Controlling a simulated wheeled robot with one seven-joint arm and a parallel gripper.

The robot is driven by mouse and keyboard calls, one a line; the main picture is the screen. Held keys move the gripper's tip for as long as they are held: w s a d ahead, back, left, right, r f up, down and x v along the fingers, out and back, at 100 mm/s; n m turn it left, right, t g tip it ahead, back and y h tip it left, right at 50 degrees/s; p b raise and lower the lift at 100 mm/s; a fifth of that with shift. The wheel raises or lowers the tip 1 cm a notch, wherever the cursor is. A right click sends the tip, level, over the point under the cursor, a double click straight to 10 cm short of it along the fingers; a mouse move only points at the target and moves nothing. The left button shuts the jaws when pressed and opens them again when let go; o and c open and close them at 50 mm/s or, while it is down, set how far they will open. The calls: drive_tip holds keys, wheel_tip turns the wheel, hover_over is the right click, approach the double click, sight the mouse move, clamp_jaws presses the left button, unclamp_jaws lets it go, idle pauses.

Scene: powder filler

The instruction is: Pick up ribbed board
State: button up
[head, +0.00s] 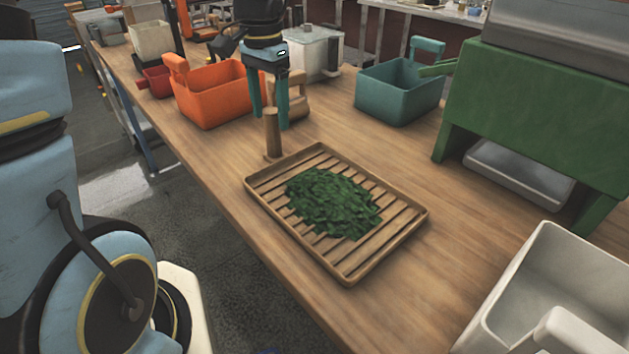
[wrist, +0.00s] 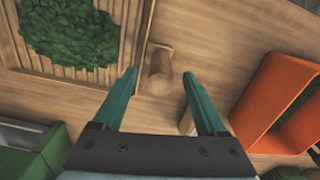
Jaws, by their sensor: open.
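The ribbed board (head: 345,256) is a wooden tray with slats and a raised rim, lying flat on the table. A heap of green leaves (head: 332,203) covers its middle. An upright wooden handle (head: 273,135) stands at its far end. My gripper (head: 270,120) points down at that end, open and empty, with its teal fingers apart. In the wrist view the board (wrist: 70,68) is at the upper left, and the handle (wrist: 158,72) shows between the fingertips (wrist: 159,72). I cannot tell whether the fingers touch it.
An orange bin (head: 213,97) and a wooden handled item (head: 296,98) stand beyond my gripper. A teal bin (head: 398,92) is at the back. A green machine (head: 530,110) with a metal tray (head: 520,172) stands right. A white bin (head: 530,280) is front right. The table (head: 395,160) between is clear.

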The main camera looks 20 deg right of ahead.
sight(273, 137)
drive_tip(key=shift+w+f+p, duration=0.1)
drive_tip(key=shift+f+p, duration=0.65)
drive_tip(key=shift+f, duration=2.55)
clamp_jaws()
